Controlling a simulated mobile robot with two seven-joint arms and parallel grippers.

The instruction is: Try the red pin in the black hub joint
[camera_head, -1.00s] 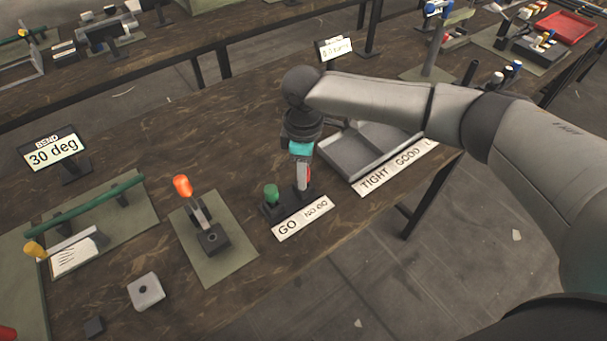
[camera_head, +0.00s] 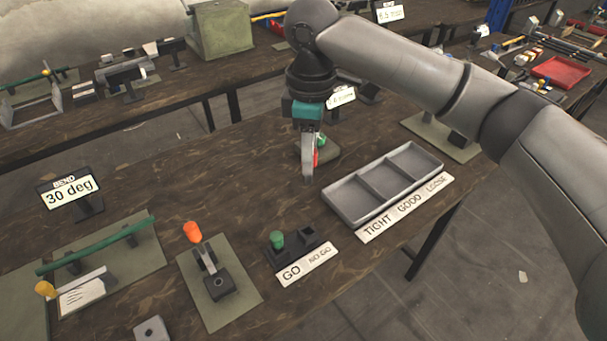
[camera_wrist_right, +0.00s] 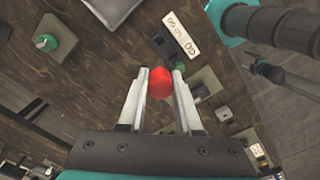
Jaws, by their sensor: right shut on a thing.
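My right gripper (camera_head: 309,178) points down above the table, behind the go/no-go block and left of the grey tray. It is shut on the red pin (camera_head: 318,157). In the right wrist view the pin's rounded red end (camera_wrist_right: 160,83) shows between the two fingers (camera_wrist_right: 160,90). The pin's lower part is mostly hidden by the fingers. A black block with a round hole (camera_head: 218,286) sits on an olive plate with an orange-tipped lever. I cannot tell for sure whether it is the black hub joint. My left gripper is out of view.
The black go/no-go block (camera_head: 301,237) has a green pin (camera_head: 277,239) at its GO end. A three-part grey tray (camera_head: 340,208) labelled TIGHT, GOOD, LOOSE lies to the right. A green-knobbed fixture (camera_head: 329,142) stands behind the gripper. A grey block (camera_head: 152,330) lies front left.

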